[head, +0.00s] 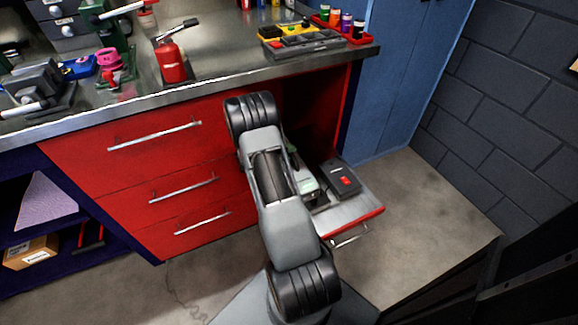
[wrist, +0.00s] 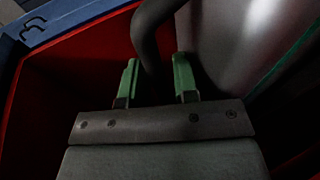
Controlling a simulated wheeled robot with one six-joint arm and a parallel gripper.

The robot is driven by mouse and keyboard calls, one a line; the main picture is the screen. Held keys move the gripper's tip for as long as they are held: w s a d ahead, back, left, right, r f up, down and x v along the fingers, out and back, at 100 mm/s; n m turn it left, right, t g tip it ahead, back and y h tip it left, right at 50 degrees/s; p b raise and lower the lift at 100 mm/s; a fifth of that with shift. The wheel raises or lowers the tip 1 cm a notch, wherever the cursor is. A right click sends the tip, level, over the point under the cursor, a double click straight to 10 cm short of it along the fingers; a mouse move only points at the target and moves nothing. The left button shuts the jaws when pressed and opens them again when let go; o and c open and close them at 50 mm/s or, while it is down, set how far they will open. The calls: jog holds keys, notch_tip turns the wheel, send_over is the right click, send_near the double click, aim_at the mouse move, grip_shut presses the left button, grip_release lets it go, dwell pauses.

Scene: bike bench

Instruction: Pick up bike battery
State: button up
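A black box with a red mark, which looks like the bike battery (head: 342,180), lies on the pulled-out tray at the lower right of the red bench in the head view. My arm reaches down beside it on its left, and my gripper is mostly hidden behind the arm there. In the wrist view my gripper (wrist: 156,78) has its two green fingers apart. A dark curved tube-like thing (wrist: 150,35) shows between and beyond the fingers; I cannot tell whether they touch it. I cannot make out the battery surely in the wrist view.
The pulled-out tray (head: 352,212) has a red front with a handle. Red drawers (head: 165,190) stand left of my arm. A blue cabinet (head: 405,70) stands at the right. In the wrist view a red wall (wrist: 60,75) and a pale, smooth surface (wrist: 235,45) flank the fingers.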

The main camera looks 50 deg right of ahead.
grip_shut()
dwell(1.4)
jog(key=shift+w+r, duration=0.1)
jog(key=shift+r, duration=0.15)
